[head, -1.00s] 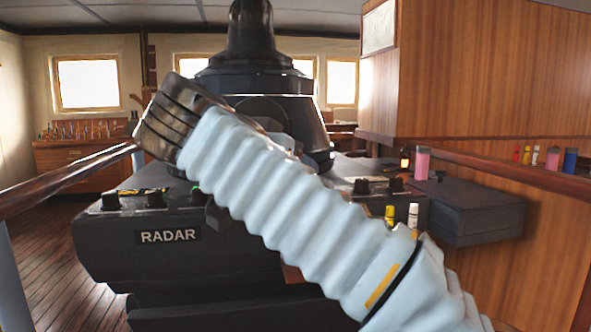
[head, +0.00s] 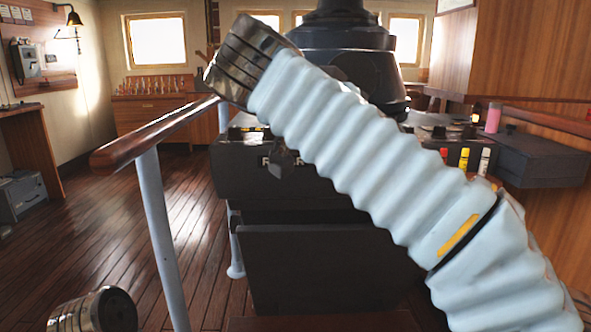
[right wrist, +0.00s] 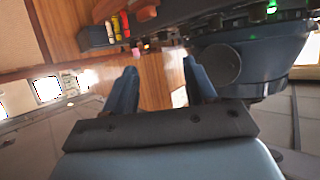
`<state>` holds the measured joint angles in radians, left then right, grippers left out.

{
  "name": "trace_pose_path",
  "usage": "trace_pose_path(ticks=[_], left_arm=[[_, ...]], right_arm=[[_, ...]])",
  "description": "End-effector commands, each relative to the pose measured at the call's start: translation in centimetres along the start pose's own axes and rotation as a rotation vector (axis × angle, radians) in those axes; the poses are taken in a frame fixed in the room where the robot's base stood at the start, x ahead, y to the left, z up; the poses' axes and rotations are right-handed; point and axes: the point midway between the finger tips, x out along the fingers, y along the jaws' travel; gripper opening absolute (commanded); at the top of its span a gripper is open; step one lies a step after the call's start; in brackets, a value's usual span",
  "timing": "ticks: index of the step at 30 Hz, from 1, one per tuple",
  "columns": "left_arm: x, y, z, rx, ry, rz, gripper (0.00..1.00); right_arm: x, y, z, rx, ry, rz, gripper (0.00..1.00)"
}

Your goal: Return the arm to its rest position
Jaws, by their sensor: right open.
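My right arm (head: 370,160), in a pale ribbed sleeve with a metal cuff at its upper left end, crosses the head view from the lower right in front of the radar console (head: 330,275). Its gripper is mostly hidden behind the sleeve there. In the right wrist view my right gripper (right wrist: 160,76) has two blue fingers standing apart, with nothing between them. A metal cuff of my left arm (head: 95,312) shows at the lower left of the head view; the left gripper is out of frame.
A wooden handrail (head: 150,135) on a pale post stands left of the console. Red, yellow (head: 463,158) and white bottles stand on the console's right side, near a dark box (head: 540,158) and pink cup (head: 493,118). The wooden floor (head: 90,235) at left is clear.

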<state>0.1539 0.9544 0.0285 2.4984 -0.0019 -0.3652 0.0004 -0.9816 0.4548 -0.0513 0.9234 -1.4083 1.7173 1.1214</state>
Motion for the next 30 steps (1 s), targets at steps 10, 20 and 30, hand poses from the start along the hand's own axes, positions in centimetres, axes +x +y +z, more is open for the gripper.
trace_pose_path(ticks=[10,20,30], left_arm=[[0.0,0.0,0.0,0.0,0.0,0.0,0.56],[0.0,0.0,0.0,0.0,0.0,0.0,0.56],[0.0,0.0,0.0,0.0,0.0,0.0,0.56]], right_arm=[[3.5,-4.0,3.8,-0.169,-0.039,-0.056,0.56],[10.0,-9.4,12.5,-0.442,-0.152,-0.17,0.56],[21.0,-11.7,35.9,-0.794,-0.538,-0.457,0.56]])
